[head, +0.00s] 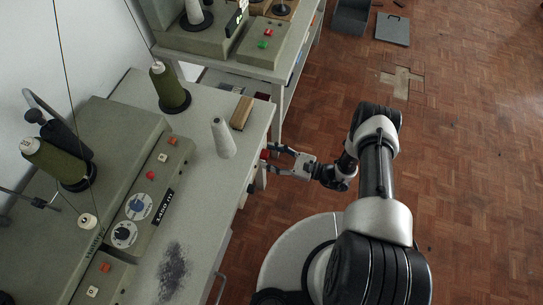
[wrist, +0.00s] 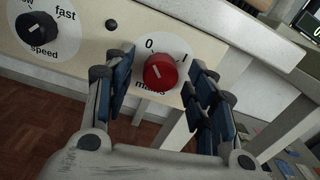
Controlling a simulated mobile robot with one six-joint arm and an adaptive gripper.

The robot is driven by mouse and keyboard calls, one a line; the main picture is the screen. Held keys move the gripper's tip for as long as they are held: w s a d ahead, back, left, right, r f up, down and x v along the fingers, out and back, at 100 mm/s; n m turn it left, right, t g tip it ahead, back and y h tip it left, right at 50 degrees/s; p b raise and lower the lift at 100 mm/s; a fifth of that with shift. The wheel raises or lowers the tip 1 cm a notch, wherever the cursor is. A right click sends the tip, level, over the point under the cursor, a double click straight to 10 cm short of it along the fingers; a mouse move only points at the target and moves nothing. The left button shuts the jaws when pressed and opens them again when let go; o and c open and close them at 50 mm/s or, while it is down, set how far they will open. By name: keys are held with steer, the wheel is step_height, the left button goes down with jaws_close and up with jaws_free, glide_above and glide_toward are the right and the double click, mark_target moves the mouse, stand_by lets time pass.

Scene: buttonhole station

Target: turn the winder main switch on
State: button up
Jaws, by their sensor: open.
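The main switch is a red rotary knob (wrist: 160,71) on a white round plate marked 0 and 1, with a partly covered word below. Its pale pointer line seems to slant up and left, toward the 0. My gripper (wrist: 164,84) is open, with one blue-padded finger on each side of the knob. Gaps show between the pads and the knob, so it is not gripped. In the head view, my gripper (head: 272,161) reaches the bench's right edge, and the red knob (head: 264,154) shows between the fingers.
A black speed knob (wrist: 36,28) and a small black button (wrist: 111,25) sit left on the same panel. On the bench (head: 198,190) stand a pale cone (head: 223,139), a wood-backed brush (head: 242,112) and a green thread cone (head: 169,88).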

steer(key=shift+c, duration=0.5)
steer(key=c, duration=1)
